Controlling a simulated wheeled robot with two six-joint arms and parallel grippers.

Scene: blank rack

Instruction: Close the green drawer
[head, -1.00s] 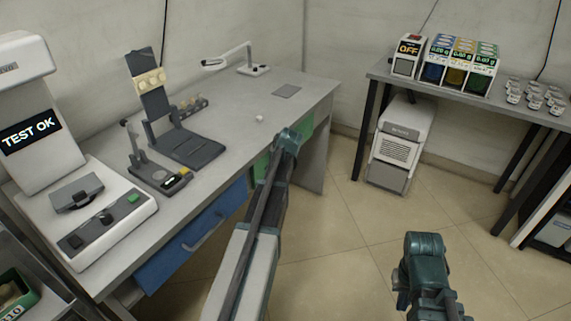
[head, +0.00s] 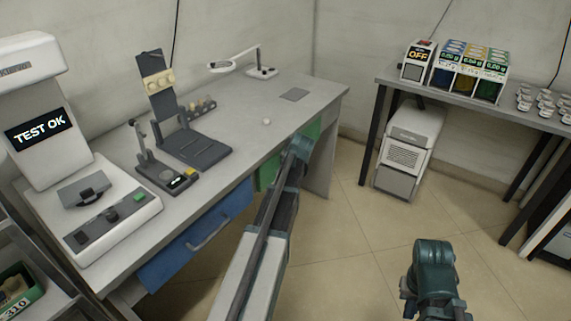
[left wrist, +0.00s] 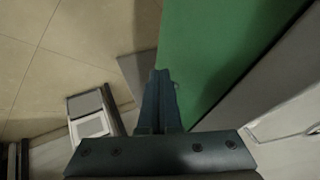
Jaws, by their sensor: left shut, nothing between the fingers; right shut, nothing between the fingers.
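The green drawer (head: 267,172) is under the far part of the grey workbench. Its green front shows on both sides of my left arm, which hides its middle. In the left wrist view its green face (left wrist: 225,45) fills the upper middle. My left gripper (left wrist: 160,75) is shut and empty, with its fingertips in front of the green face near its left edge. I cannot tell whether they touch it, or how far out the drawer is. My right gripper (head: 434,262) is shut and empty over open floor, low on the right.
A blue drawer (head: 170,260) with a handle is nearer on the same workbench (head: 255,140). The bench carries a "TEST OK" machine (head: 40,120), a dark stand and a lamp. A side table with dispensers and a white floor unit (head: 405,145) stand right. The floor between is clear.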

